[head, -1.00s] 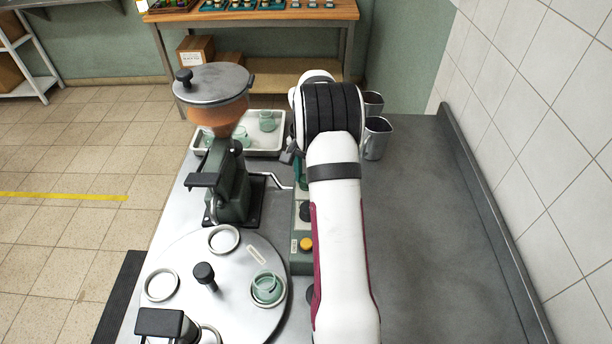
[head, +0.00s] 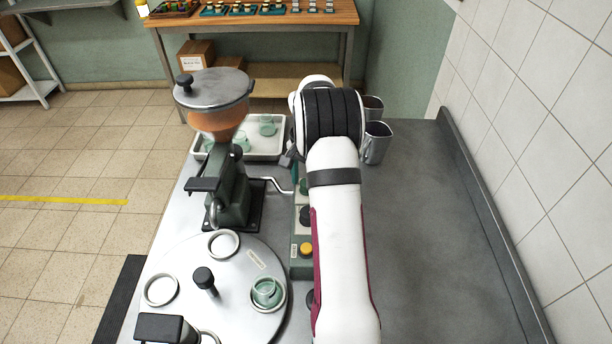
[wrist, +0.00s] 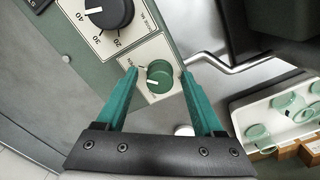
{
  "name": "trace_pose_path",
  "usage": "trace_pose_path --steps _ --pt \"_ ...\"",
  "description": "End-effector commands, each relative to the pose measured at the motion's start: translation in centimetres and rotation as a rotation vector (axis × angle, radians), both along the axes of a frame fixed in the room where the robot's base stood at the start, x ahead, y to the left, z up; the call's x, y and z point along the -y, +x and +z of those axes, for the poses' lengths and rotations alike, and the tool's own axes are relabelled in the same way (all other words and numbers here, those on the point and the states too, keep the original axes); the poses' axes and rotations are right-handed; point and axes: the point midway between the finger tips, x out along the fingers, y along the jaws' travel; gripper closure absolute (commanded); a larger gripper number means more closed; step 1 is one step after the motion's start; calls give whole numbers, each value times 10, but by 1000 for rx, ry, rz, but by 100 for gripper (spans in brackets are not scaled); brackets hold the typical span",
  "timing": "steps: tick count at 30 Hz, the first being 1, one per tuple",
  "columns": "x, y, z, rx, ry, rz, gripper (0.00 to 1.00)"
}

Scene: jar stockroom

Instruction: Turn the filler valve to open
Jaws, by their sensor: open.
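A green round knob (wrist: 159,77) with a white pointer line sits on a pale label plate of the control box; the pointer aims left. My gripper (wrist: 158,74) is open, with one teal finger on each side of the knob in the wrist view; I cannot tell whether they touch it. In the head view my arm hides most of the gripper. The filler (head: 231,190), dark green with an orange-brown hopper (head: 216,122) and a grey lid, stands left of the control box (head: 301,268). A bent metal rod (wrist: 235,66) reaches from the filler's side.
A black dial (wrist: 108,12) with numbers sits beside the knob. A white tray (head: 274,153) with several green glass jars lies behind the filler. A turntable (head: 235,313) holds one green jar (head: 267,291). Metal cups (head: 377,144) stand behind my arm. The right counter (head: 440,240) is clear.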

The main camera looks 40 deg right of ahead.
Motion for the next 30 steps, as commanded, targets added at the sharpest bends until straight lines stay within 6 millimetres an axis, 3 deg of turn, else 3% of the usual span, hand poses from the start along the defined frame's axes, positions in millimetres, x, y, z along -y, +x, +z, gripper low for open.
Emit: trace_pose_path --steps 5,12,18,22,30 --pt "1 1 25 4 -4 0 31" --pt "1 1 102 5 -4 0 31" --pt "1 1 146 3 -3 0 31" --pt "0 0 156 1 -2 0 31" --pt "0 0 158 0 -1 0 31"
